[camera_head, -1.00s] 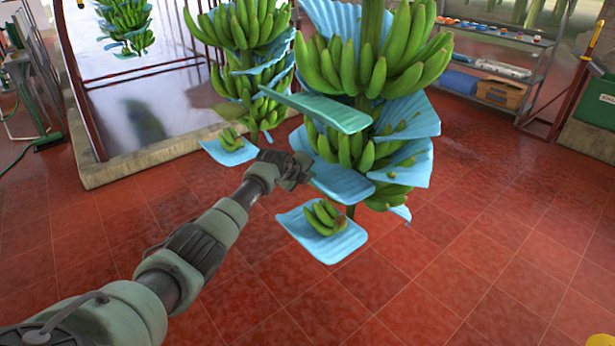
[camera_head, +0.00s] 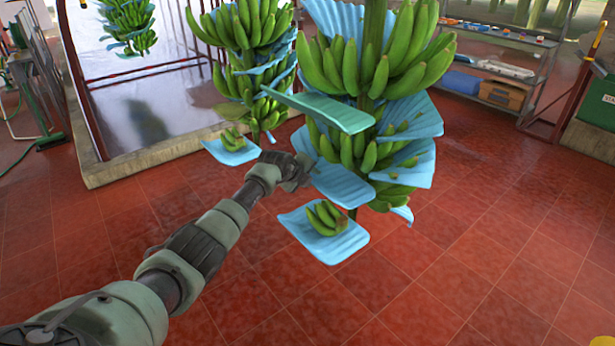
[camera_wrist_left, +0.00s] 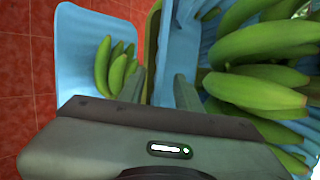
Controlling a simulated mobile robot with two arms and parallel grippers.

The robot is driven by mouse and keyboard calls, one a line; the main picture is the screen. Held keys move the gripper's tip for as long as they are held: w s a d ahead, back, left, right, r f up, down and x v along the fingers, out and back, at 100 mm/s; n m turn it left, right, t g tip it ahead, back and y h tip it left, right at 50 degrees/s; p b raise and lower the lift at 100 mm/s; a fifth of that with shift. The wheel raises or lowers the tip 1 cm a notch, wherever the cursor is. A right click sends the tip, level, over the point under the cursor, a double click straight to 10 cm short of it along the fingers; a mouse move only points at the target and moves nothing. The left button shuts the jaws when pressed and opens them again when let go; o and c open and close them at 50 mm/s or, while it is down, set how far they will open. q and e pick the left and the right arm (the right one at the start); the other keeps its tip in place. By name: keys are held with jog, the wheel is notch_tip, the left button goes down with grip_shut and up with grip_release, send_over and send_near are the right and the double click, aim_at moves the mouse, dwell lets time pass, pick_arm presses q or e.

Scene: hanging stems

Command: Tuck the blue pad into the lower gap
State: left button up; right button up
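My left gripper (camera_head: 300,172) is beside the left edge of a light blue pad (camera_head: 343,185) low on the near banana stem. In the left wrist view, the two fingers (camera_wrist_left: 160,90) stand apart, with the blue pad (camera_wrist_left: 178,50) running up between and beyond them. Whether they clamp it cannot be told. The pad slants out from the lower bananas (camera_head: 345,146). Other blue pads, such as one at the right (camera_head: 410,163), sit between the layers of bananas. The lower gap is partly hidden by pads and fruit. My right gripper is not in view.
A lower blue pad with a small banana hand (camera_head: 325,218) is below my gripper; it also shows in the left wrist view (camera_wrist_left: 115,65). A teal slab (camera_head: 318,110) juts out above. A second stem (camera_head: 240,70) hangs behind. The red floor (camera_head: 450,270) is clear.

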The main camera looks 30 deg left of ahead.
pick_arm(q)
jog(key=v, duration=0.7)
jog(key=shift+s+r, duration=0.15)
jog(key=shift+s, duration=0.05)
